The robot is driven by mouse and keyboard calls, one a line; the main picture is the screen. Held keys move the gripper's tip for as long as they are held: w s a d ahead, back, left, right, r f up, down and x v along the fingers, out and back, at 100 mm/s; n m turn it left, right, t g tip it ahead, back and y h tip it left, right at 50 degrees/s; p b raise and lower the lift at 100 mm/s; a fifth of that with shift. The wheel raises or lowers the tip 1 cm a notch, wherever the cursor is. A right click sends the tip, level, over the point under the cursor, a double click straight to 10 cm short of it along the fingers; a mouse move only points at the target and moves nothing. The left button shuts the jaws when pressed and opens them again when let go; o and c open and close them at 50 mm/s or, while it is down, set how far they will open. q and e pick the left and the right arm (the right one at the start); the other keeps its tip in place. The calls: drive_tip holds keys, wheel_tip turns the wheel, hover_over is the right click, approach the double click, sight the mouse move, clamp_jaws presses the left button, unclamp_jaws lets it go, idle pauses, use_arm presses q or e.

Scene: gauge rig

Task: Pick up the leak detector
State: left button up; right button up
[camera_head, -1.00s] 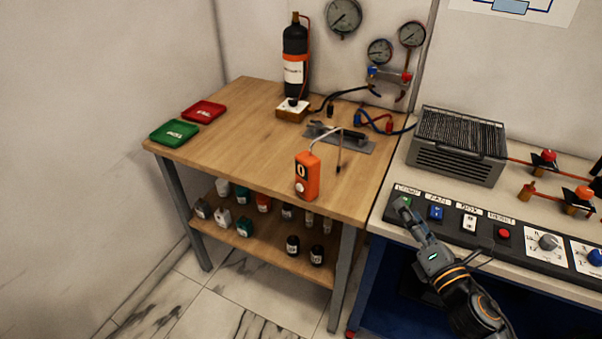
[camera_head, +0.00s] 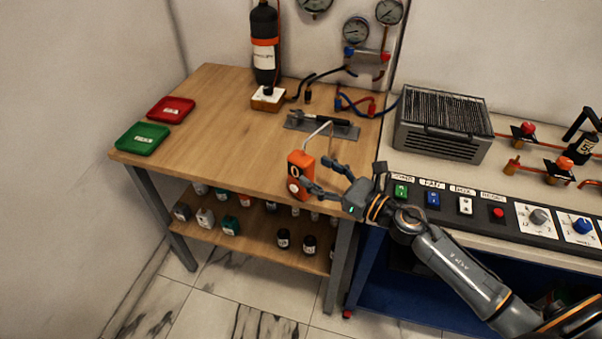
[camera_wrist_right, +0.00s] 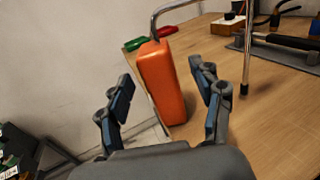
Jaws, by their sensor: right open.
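The leak detector is an orange handheld box (camera_head: 299,174) with a thin bent metal probe. It stands upright near the front right edge of the wooden table. My right gripper (camera_head: 315,176) is open, with its fingers reaching toward the detector from the right. In the right wrist view the orange body (camera_wrist_right: 166,85) shows ahead, between the two spread fingers of my right gripper (camera_wrist_right: 165,105). I cannot tell from the views whether a finger touches it. The probe (camera_wrist_right: 247,50) rises and bends down on the right. My left gripper is not in view.
The wooden table (camera_head: 217,120) holds a green tray (camera_head: 142,139), a red tray (camera_head: 171,110), a black bottle (camera_head: 264,50) and a grey mat with a tool (camera_head: 322,124). Small bottles stand on its lower shelf. A control panel (camera_head: 480,212) and grey heater (camera_head: 440,130) are at right.

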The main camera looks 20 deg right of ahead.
sight(301, 163)
drive_tip(key=shift+w+a+r+p, duration=0.3)
drive_tip(key=shift+w+a+p, duration=0.1)
drive_tip(key=shift+w+p, duration=0.05)
drive_tip(key=p+x, duration=0.1)
drive_tip(key=x, duration=0.2)
drive_tip(key=shift+w+a, duration=0.25)
drive_tip(key=shift+a, duration=0.05)
drive_tip(key=shift+w+a+f, duration=0.1)
drive_tip(key=shift+w+a, duration=0.05)
drive_tip(key=shift+w, duration=0.05)
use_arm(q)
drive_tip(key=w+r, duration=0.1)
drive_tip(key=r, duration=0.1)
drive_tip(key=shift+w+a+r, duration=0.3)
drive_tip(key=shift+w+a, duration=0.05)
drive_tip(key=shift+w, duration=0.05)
use_arm(e)
clamp_jaws()
